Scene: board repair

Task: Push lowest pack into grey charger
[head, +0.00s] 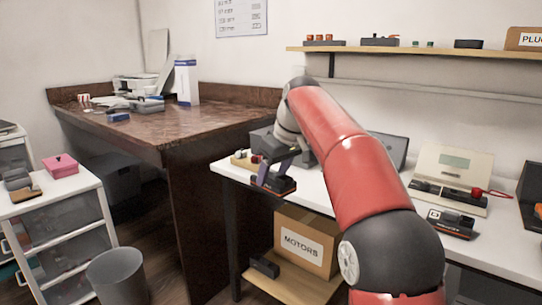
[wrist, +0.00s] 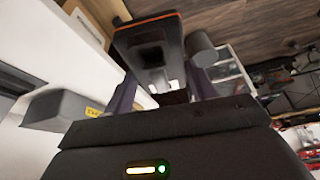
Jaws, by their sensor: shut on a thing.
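My gripper (head: 274,172) has purple fingers and is shut on a dark pack with orange trim (head: 273,184), above the front left edge of the white bench. In the wrist view the pack (wrist: 148,48) is held between the finger ends, its face with a dark recess towards the camera. A grey box (head: 262,141), which may be the grey charger, is behind the gripper and partly hidden by my arm. Another dark pack with orange trim (head: 450,222) lies on the bench at the right. I cannot tell which pack is lowest.
A small tan block (head: 243,160) is left of my gripper. A MOTORS box (head: 305,243) and a dark item (head: 265,267) are on the lower shelf. A bin (head: 117,277) stands on the floor.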

